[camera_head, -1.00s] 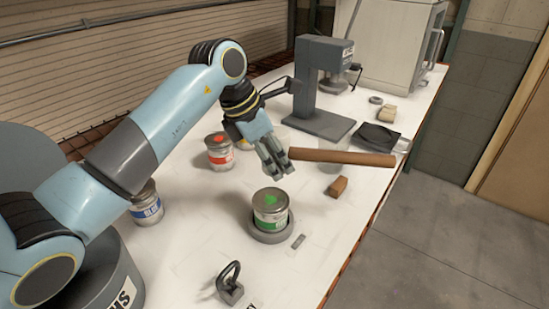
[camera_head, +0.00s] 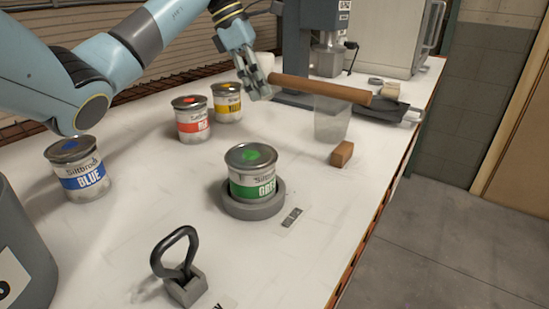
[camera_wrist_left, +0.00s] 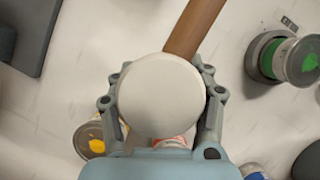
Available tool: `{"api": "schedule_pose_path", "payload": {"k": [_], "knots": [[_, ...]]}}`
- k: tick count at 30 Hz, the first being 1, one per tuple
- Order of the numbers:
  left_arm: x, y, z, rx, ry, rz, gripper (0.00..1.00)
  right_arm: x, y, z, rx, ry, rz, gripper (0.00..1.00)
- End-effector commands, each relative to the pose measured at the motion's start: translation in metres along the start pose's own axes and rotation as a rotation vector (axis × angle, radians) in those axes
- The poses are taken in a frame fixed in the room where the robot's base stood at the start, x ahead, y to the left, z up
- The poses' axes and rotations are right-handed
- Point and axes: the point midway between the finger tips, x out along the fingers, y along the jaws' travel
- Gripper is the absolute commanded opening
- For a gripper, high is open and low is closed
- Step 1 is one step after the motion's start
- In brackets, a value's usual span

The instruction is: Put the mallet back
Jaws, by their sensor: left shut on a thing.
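The mallet has a brown wooden handle (camera_head: 325,89) and a pale round head (camera_head: 264,63), which is partly behind the fingers in the head view. My left gripper (camera_head: 259,91) is shut on the mallet and holds it above the table, the handle pointing right. In the left wrist view, the round head (camera_wrist_left: 160,97) fills the space between the fingers and the handle (camera_wrist_left: 196,25) runs up and away. The head hides much of the grip. My right gripper is not in view.
A green can (camera_head: 251,170) stands in a grey round holder (camera_head: 252,209). Blue (camera_head: 78,168), red (camera_head: 191,119) and yellow (camera_head: 227,103) cans stand left. A clear beaker (camera_head: 332,122), brown block (camera_head: 342,153) and loop-handled tool (camera_head: 180,268) stand around.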

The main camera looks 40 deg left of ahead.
Motion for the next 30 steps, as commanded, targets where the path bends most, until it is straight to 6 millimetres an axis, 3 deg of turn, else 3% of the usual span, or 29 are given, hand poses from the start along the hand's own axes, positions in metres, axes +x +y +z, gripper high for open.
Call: {"api": "schedule_pose_path", "payload": {"k": [1,6,15,26,30], "knots": [[0.002,0.007,-0.005,-0.007,-0.002,0.006,0.00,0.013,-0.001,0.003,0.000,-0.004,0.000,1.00],[-0.002,0.015,-0.008,-0.018,-0.002,0.008,0.00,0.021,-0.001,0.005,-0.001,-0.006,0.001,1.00],[0.043,0.014,-0.028,-0.018,-0.002,0.007,0.00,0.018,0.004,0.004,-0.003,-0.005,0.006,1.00],[0.081,0.014,-0.045,-0.018,-0.002,0.009,0.00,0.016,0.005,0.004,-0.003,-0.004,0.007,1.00],[0.084,0.015,-0.046,-0.017,-0.002,0.010,0.00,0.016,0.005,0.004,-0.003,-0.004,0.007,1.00]]}}
